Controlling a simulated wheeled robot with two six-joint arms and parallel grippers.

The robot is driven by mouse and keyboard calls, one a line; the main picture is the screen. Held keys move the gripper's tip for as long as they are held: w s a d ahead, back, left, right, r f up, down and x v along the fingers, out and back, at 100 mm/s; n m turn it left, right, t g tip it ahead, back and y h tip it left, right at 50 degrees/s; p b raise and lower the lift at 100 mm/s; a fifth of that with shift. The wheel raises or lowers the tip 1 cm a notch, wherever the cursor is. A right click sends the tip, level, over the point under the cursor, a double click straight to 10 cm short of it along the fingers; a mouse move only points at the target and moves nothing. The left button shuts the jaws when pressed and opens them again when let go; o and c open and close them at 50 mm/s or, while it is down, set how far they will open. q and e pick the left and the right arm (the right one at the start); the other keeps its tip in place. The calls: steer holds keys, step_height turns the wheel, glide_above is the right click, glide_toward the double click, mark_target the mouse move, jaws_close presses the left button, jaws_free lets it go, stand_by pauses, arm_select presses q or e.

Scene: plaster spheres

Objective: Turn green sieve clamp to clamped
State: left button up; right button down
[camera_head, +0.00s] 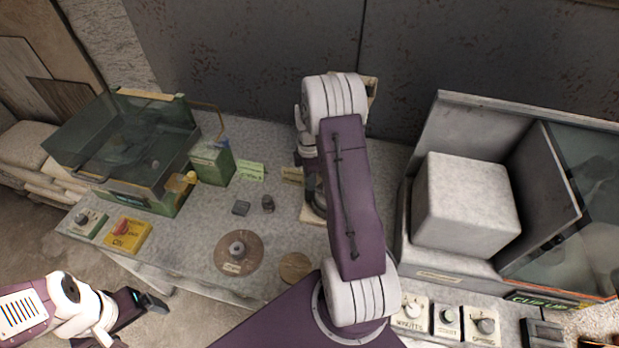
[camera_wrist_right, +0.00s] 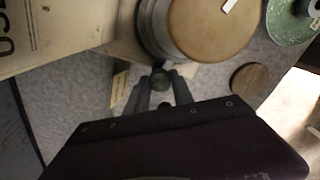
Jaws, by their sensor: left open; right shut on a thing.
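In the right wrist view, my right gripper (camera_wrist_right: 162,90) points down with its fingers shut on a small dark, round knob (camera_wrist_right: 160,76). The knob sits over a pale plate; its colour is too dim to tell, so I cannot be sure that it is the green sieve clamp. Its turned position is hidden by the fingers. In the head view my right arm covers this spot, and the gripper is mostly hidden. My left gripper (camera_head: 134,317) is open and empty at the lower left, off the table's front edge.
A tan-topped drum (camera_wrist_right: 215,25) stands close beside my right gripper. A green glass-sided box (camera_head: 150,190) and a yellow switch panel (camera_head: 128,235) are on the left. A large pale block (camera_head: 465,205) in a case stands right. A round disc (camera_head: 238,262) lies near the front.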

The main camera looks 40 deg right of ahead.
stand_by(0.4)
steer(key=c, duration=1.1)
jaws_free()
step_height(320, 180, up, 9)
steer(key=b, duration=0.1)
